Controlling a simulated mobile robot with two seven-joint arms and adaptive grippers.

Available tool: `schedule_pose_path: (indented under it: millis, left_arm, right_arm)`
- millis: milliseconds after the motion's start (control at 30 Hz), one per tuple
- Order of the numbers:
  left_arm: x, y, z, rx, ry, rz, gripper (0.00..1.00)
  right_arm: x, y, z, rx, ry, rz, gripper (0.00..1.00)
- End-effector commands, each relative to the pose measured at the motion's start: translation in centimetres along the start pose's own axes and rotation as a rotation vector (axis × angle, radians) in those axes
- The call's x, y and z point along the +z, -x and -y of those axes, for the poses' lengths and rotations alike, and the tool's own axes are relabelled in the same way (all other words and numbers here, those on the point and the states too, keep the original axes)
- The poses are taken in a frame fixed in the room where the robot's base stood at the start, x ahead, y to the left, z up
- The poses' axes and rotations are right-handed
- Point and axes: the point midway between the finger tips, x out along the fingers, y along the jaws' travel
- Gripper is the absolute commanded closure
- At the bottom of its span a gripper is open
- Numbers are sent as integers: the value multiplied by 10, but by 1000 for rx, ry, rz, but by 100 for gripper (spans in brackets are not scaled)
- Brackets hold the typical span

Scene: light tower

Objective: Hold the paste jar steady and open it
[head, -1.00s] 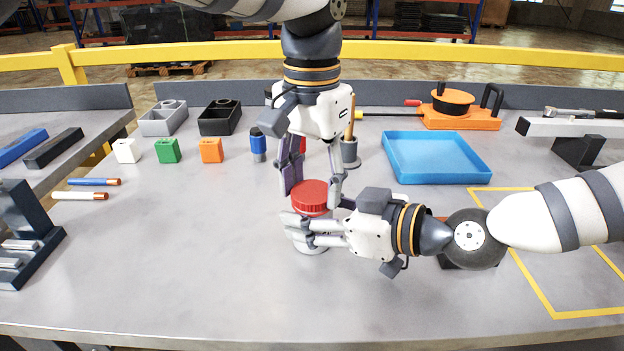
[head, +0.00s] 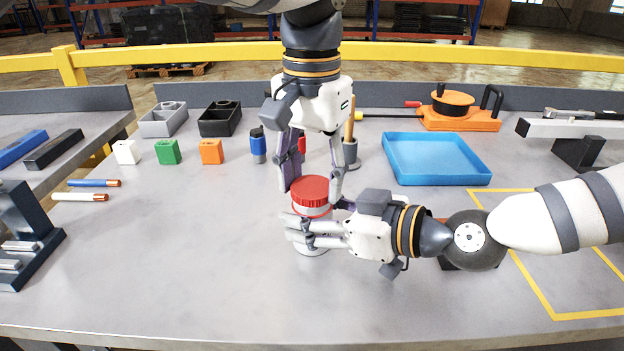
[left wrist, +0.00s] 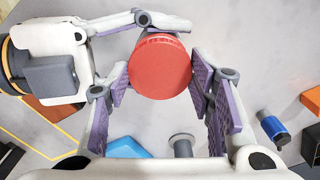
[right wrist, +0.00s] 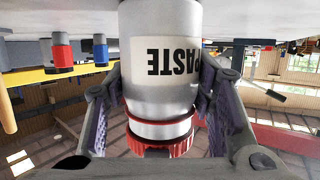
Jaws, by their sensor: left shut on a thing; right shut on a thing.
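The paste jar stands upright on the table with its grey body (right wrist: 160,105) between the fingers of my right gripper (head: 303,230). In the right wrist view it appears upside down with a "PASTE" label. My right gripper is shut on the jar body from the right. My left gripper (head: 311,192) comes down from above and is shut on the red lid (head: 311,188), which also shows between its pads in the left wrist view (left wrist: 160,68). A pale neck (right wrist: 160,130) shows between the lid and the body. Whether the lid still touches the neck I cannot tell.
A blue tray (head: 437,182) lies to the right behind my right arm.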

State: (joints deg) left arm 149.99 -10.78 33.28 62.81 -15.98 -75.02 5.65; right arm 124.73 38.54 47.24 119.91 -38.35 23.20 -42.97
Motion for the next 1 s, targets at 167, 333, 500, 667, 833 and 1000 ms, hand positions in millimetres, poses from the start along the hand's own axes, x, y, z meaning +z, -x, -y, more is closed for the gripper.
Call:
schedule_pose_path:
  millis: [167,333,500,667,833,1000]
  left_arm:
    - [0,6,0,1,0,0,85]
    - [0,10,0,1,-1,1,85]
    - [0,11,0,1,-1,1,85]
    - [-1,21,0,0,0,-3,85]
    - [0,46,0,0,0,-1,85]
    - [0,51,0,1,-1,2,85]
  right_arm:
    - [2,0,0,-1,-1,3,100]
    - [2,0,0,-1,-1,3,100]
    - [2,0,0,-1,-1,3,100]
    - [2,0,0,-1,-1,3,100]
    - [2,0,0,-1,-1,3,100]
    - [2,0,0,-1,-1,3,100]
